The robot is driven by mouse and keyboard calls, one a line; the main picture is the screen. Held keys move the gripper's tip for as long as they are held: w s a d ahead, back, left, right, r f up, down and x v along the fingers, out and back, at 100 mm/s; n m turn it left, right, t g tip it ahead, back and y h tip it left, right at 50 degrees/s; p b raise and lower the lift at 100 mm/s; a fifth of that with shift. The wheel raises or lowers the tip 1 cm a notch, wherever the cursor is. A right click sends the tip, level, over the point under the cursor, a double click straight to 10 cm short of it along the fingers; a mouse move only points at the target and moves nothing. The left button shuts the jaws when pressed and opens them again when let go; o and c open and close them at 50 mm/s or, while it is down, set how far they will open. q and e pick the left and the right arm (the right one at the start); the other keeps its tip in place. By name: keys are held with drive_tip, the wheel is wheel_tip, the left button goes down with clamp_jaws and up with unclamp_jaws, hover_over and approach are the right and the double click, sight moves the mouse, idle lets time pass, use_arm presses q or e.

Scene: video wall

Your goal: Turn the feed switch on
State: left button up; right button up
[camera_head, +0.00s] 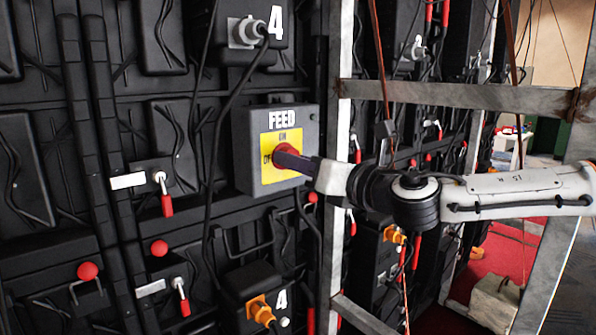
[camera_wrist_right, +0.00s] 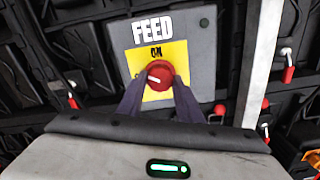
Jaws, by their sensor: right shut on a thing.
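The feed switch is a grey box (camera_head: 249,178) marked FEED, with a yellow plate (camera_head: 270,172) and a red rotary knob (camera_head: 281,150). ON shows at the top of the plate and part of OFF at its left. In the right wrist view the knob (camera_wrist_right: 158,74) has a white mark lying nearly level, pointing left rather than up to ON. My right gripper (camera_head: 284,160) reaches in from the right and is shut on the knob; its two fingers also show in the wrist view (camera_wrist_right: 158,94), one on each side. My left gripper is out of view.
A grey metal frame post (camera_head: 338,130) and crossbar (camera_head: 450,95) stand close around my right arm. Black cables hang left of the box. Small red-tipped levers (camera_head: 166,200) and an orange plug (camera_head: 260,309) sit on the wall nearby.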

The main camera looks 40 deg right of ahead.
drive_tip(key=shift+m+b, duration=1.9)
drive_tip(key=shift+m, duration=3.8)
drive_tip(key=o, duration=1)
drive_tip(key=shift+o, duration=0.2)
drive_tip(key=shift+s, duration=0.1)
